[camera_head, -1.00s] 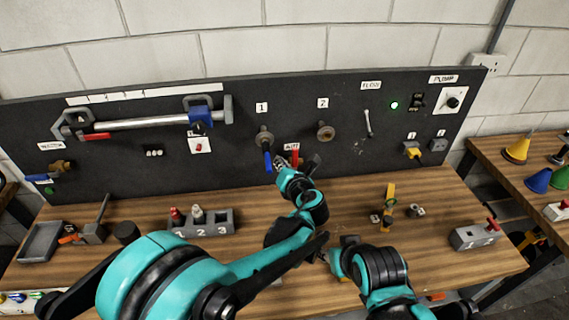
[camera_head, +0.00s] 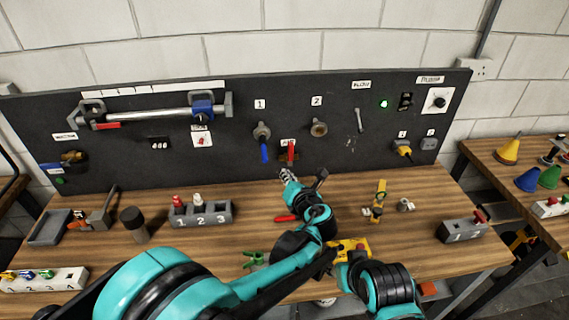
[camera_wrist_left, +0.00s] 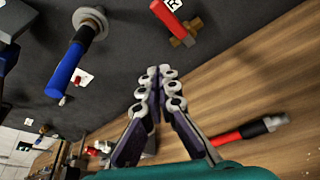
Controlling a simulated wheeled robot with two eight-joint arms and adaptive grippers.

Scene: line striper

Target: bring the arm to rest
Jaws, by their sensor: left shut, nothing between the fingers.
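My left gripper (camera_head: 286,175) is in front of the lower part of the dark panel (camera_head: 225,160), below the red-handled valve (camera_head: 291,151). In the left wrist view its fingertips (camera_wrist_left: 160,72) are together with nothing between them. The red valve handle (camera_wrist_left: 168,15) and a blue-handled valve (camera_wrist_left: 65,70) show beyond it, apart from the fingers. My right arm's end (camera_head: 338,258) is low over the bench by a yellow object (camera_head: 352,246); its fingers are too unclear to judge.
The wooden bench (camera_head: 400,255) holds a red-handled tool (camera_head: 286,218) beside the left forearm. A grey numbered block (camera_head: 205,218) stands left, a yellow tool (camera_head: 379,200) right, and another numbered block (camera_head: 463,231) at the right end.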

